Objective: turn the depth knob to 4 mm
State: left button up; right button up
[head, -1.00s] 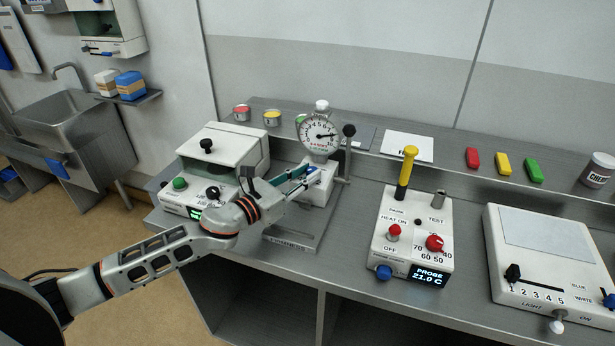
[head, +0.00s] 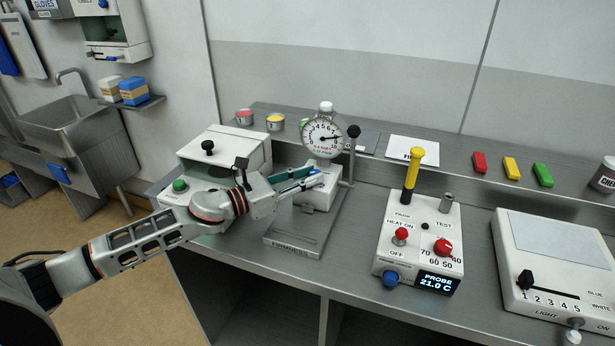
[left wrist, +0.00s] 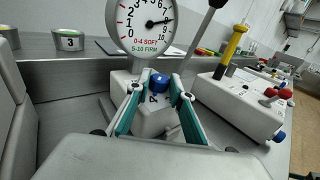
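The firmness tester (head: 318,197) stands on the bench with a round dial (head: 323,138) on top. Its blue depth knob (left wrist: 158,82) shows on the front in the left wrist view, with partly covered black marks below it. My left gripper (head: 310,182) reaches the tester's front from the left. I cannot read the knob's setting. My right gripper is not in view.
A lever with a black ball (head: 353,132) rises beside the dial. A white box with a green button (head: 180,186) stands to the left, under my arm. The probe unit (head: 418,245) and a light box (head: 560,262) stand to the right. Small cups (head: 275,122) line the shelf behind.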

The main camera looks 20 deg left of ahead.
pick_arm(q)
jog(key=o, duration=0.4)
jog(key=shift+r, duration=0.1)
jog(key=shift+s+a, duration=0.35)
jog(key=shift+s, duration=0.05)
jog(key=v, duration=1.1)
